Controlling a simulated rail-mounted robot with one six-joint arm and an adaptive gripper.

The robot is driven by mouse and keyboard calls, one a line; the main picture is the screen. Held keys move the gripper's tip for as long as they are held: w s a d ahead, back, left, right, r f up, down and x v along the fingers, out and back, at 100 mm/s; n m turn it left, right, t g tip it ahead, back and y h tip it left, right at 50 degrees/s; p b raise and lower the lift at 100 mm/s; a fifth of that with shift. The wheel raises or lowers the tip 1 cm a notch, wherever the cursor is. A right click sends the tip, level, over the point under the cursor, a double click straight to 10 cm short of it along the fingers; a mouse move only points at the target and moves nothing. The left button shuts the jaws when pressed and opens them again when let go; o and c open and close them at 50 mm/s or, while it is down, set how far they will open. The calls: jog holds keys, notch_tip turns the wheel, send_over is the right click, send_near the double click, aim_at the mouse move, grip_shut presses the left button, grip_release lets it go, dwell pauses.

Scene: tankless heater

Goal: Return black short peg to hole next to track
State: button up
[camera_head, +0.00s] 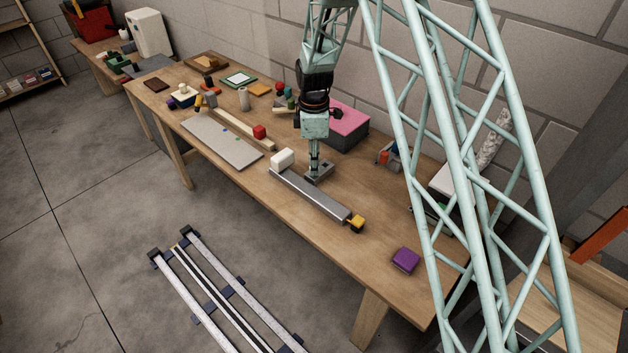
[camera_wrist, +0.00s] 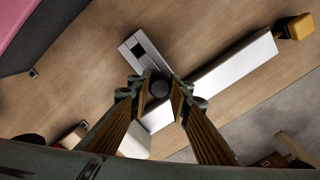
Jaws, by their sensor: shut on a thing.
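My gripper (camera_wrist: 158,92) is shut on the black short peg (camera_wrist: 159,87), whose round dark end shows between the fingertips in the wrist view. The peg is over the near end of a small grey block (camera_wrist: 133,52) beside the long silver track (camera_wrist: 225,75). In the head view my gripper (camera_head: 314,170) points straight down at the grey block (camera_head: 322,176), next to the track (camera_head: 315,198). The fingers hide the peg's lower end, so I cannot tell whether it is in a hole.
A white block (camera_head: 282,159) stands at the track's left end, and a yellow block (camera_head: 357,222) at its right end. A pink-topped dark box (camera_head: 347,122) stands behind my gripper. A purple block (camera_head: 405,260) lies to the right. The table (camera_head: 365,260) front right is mostly clear.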

jog(key=shift+f, duration=0.45)
dwell(0.9)
jog(key=o, duration=1.1)
jog(key=shift+r, duration=0.2)
notch_tip(320, 180, up, 12)
jog(key=shift+f, duration=0.2)
dwell(0.5)
